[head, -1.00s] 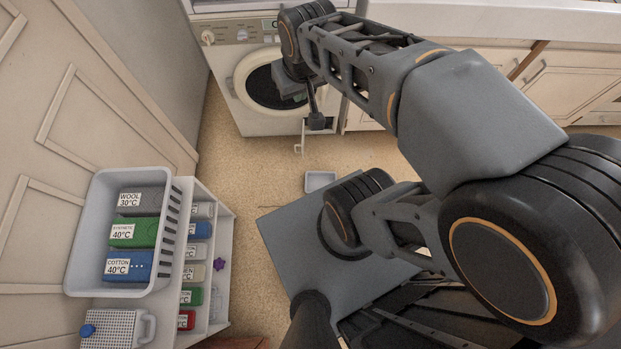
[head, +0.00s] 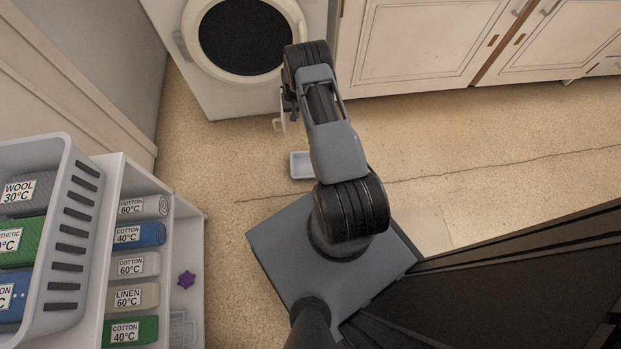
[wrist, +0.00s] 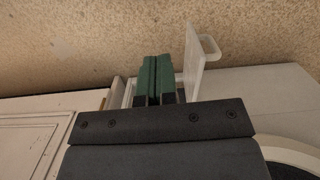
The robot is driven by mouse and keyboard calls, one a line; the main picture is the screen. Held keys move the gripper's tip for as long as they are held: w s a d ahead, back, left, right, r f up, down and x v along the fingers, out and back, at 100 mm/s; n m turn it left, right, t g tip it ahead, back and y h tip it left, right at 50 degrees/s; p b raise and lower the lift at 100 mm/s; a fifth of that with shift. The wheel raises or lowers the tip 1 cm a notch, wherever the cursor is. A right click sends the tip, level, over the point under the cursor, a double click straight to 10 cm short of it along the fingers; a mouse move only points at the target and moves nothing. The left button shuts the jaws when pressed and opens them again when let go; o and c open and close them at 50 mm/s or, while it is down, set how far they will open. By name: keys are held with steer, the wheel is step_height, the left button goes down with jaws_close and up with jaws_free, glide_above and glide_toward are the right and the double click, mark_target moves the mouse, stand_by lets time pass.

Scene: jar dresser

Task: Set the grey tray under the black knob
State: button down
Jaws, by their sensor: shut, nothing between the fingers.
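A small pale grey tray (head: 298,166) lies on the floor in front of the washing machine, its right end partly hidden by my arm. A small white flap (head: 282,110) with a loop handle stands open low on the machine; it also shows upright in the wrist view (wrist: 194,66). My gripper is shut and empty, its dark green fingers (wrist: 153,62) together beside the flap, in front of a small opening (wrist: 125,92). Whether they touch the flap I cannot tell. In the head view my wrist mostly hides the gripper. I cannot see the black knob.
The washing machine (head: 210,95) has a round dark door, shut. White cupboards (head: 430,45) stand to its right. A shelf (head: 168,195) with rolled cloths and a white basket (head: 62,165) stand at left. The floor between is clear.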

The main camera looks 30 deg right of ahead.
steer(key=shift+m+g+y, duration=0.3)
steer(key=shift+m+g, duration=0.1)
steer(key=shift+g, duration=0.1)
steer(key=s+f+b, duration=0.1)
steer(key=s+f, duration=0.1)
steer(key=f, duration=0.4)
steer(key=s+f+b, duration=0.2)
steer(key=f, duration=0.5)
steer(key=s+d+f+b, duration=0.1)
steer(key=s+f, duration=0.1)
steer(key=f, duration=0.5)
steer(key=shift+s+d, duration=0.1)
steer(key=shift+s, duration=0.05)
steer(key=p, duration=0.1)
glide_above(310, 178)
steer(key=shift+d, duration=0.15)
steer(key=shift+f+b, duration=0.55)
steer(key=shift+f, duration=0.05)
steer(key=shift+f+b, duration=0.3)
steer(key=shift+b, duration=0.1)
steer(key=shift+w, duration=0.2)
